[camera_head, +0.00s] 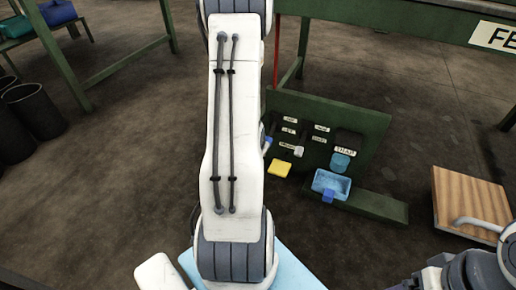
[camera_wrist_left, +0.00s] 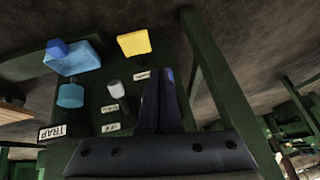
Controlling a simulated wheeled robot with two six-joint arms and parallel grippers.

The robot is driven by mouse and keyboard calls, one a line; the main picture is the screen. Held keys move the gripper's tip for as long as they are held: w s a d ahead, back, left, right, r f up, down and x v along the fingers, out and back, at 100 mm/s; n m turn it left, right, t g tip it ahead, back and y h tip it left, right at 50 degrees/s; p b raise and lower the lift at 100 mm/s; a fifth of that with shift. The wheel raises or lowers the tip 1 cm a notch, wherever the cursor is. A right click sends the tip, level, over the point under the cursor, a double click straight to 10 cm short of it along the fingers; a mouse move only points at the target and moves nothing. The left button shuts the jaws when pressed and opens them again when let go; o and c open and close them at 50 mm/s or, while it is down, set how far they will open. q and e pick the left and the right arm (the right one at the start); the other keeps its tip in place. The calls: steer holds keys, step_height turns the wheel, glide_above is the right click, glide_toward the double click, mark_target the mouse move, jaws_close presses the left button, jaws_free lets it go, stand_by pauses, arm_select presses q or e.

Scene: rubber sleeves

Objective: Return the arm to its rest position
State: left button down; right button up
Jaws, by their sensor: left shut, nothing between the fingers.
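My white left arm (camera_head: 228,130) runs up the middle of the head view and hides part of the scene behind it. Its gripper does not show clearly there. In the left wrist view the left gripper (camera_wrist_left: 163,75) is shut, with its dark fingers together and nothing seen held. Its fingers point over the green board (camera_wrist_left: 205,70), and a small blue thing shows by the tips. Whether they touch the board I cannot tell. Part of my right arm (camera_head: 475,268) is at the lower right of the head view; its gripper is not seen.
The green board (camera_head: 365,125) carries labels, a yellow block (camera_head: 279,169), a blue bin (camera_head: 331,184), a blue cylinder (camera_head: 340,162) and a pale cylinder (camera_head: 298,151). A wooden panel (camera_head: 468,200) stands right. Dark bins (camera_head: 35,108) stand left. Floor between is clear.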

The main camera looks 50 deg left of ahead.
stand_by(0.4)
arm_select(q)
steer(key=w+d+r+m+h+p, duration=0.1)
steer(key=d+r+m+p, duration=0.15)
steer(key=d+r, duration=0.45)
steer(key=w+d+r+m+g+h+p, duration=0.1)
steer(key=w+d+r+p, duration=0.2)
steer(key=d, duration=0.6)
steer(key=d+r+m+h+p, duration=0.2)
steer(key=d+r+p, duration=0.1)
steer(key=d+r, duration=0.45)
steer(key=s+d+r+m+g+h+p, duration=0.1)
steer(key=s+d+r+m+g+p, duration=0.45)
steer(key=s+d+r, duration=1.1)
step_height(320, 180, up, 35)
steer(key=s+t+p, duration=0.1)
steer(key=p, duration=3.8)
steer(key=shift+s+r, duration=0.15)
steer(key=shift+r, duration=0.05)
